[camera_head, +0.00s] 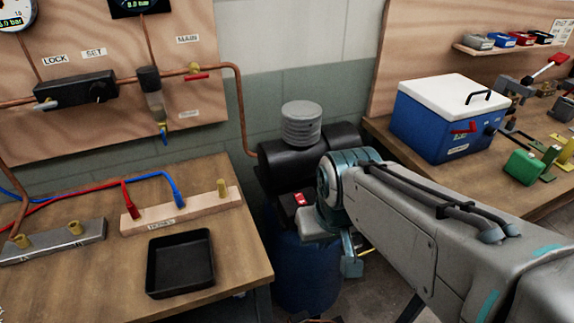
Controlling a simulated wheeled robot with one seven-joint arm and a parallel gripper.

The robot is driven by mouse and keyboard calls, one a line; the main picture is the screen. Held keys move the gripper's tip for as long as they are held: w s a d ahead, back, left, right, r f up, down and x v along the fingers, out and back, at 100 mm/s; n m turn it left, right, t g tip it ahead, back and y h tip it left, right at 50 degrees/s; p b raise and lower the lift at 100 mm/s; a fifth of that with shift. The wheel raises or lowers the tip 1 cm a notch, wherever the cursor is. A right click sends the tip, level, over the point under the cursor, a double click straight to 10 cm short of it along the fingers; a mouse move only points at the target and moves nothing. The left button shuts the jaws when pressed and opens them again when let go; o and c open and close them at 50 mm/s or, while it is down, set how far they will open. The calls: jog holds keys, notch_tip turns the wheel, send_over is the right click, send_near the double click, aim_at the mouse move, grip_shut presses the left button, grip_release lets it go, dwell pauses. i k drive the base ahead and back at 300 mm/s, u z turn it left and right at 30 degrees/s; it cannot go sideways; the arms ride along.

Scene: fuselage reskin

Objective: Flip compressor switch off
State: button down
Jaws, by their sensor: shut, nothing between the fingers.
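The compressor (300,158) stands on the floor between the two benches. It has a black motor body with a grey ribbed cylinder (301,124) on top and a blue tank (300,268) below. A small red switch (301,199) on a dark box faces up at its front. Which way the switch is tipped is too small to tell. My gripper (351,264) is at the right front of the compressor, lower than the switch and to its right. It is shut and empty, and partly hidden by my wrist. I cannot tell whether it touches the compressor.
The left bench holds a black tray (180,264), a wooden rack (180,210) with red and blue hoses, and a metal manifold (52,241). A copper pipe (240,100) runs down the wall to the compressor. A blue and white cooler (445,118) stands on the right bench.

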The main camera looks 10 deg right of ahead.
aim_at(299, 196)
jog(key=k, duration=1)
jog(key=u, duration=1.15)
jog(key=i, duration=0.75)
jog(key=z, duration=1.55)
jog(key=i, duration=0.5)
jog(key=z, duration=0.05)
